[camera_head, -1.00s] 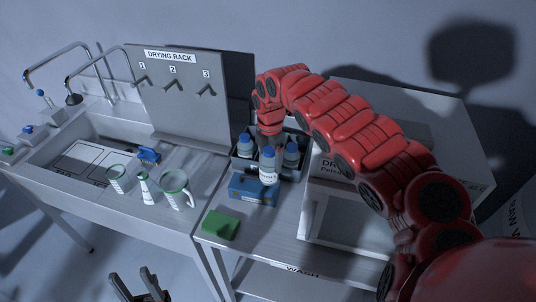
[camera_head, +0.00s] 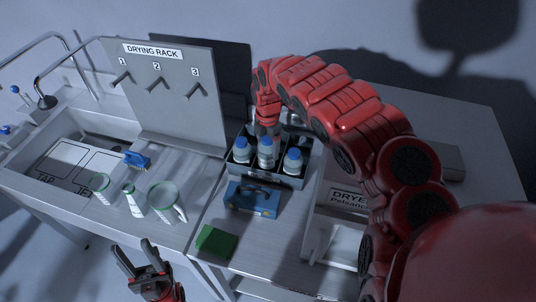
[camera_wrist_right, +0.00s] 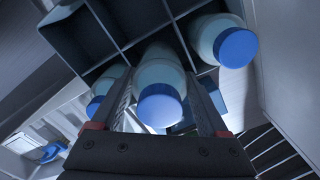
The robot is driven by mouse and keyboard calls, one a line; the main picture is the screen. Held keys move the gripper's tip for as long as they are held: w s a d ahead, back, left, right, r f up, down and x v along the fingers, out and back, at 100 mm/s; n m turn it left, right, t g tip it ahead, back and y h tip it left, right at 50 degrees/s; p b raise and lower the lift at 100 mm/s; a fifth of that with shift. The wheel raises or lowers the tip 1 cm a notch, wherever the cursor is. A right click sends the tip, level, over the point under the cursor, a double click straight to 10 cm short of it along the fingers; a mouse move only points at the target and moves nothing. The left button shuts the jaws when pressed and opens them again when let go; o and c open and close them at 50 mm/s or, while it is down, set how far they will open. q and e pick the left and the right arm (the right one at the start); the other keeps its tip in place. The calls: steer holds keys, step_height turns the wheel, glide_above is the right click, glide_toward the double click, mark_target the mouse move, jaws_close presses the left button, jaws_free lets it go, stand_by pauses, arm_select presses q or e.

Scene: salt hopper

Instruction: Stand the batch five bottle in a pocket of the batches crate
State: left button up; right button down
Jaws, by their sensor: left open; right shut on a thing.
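The grey batches crate (camera_head: 285,181) stands on the steel table; its pockets and dividers fill the top of the right wrist view (camera_wrist_right: 80,42). My right gripper (camera_head: 267,130) reaches over it from behind. It is shut on a white bottle with a blue cap (camera_head: 265,155), seen between the fingers in the right wrist view (camera_wrist_right: 160,85). That bottle is upright at the crate's middle front; how deep it sits is unclear. Similar bottles stand on its left (camera_head: 242,152) and right (camera_head: 293,161). The labels are unreadable. My left gripper (camera_head: 134,256) is open and empty, low in front.
A blue box with a handle (camera_head: 252,199) is close in front of the crate. A green sponge (camera_head: 215,241) lies nearer the front edge. A dryer cabinet (camera_head: 345,198) stands to the right. The drying rack (camera_head: 175,90) and green-rimmed glassware (camera_head: 165,202) are to the left.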

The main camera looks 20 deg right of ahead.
steer(key=shift+f, duration=1.05)
steer(key=shift+s+a+f+p, duration=0.1)
steer(key=shift+f+p, duration=0.35)
steer(key=shift+f, duration=0.4)
steer(key=shift+f, duration=0.1)
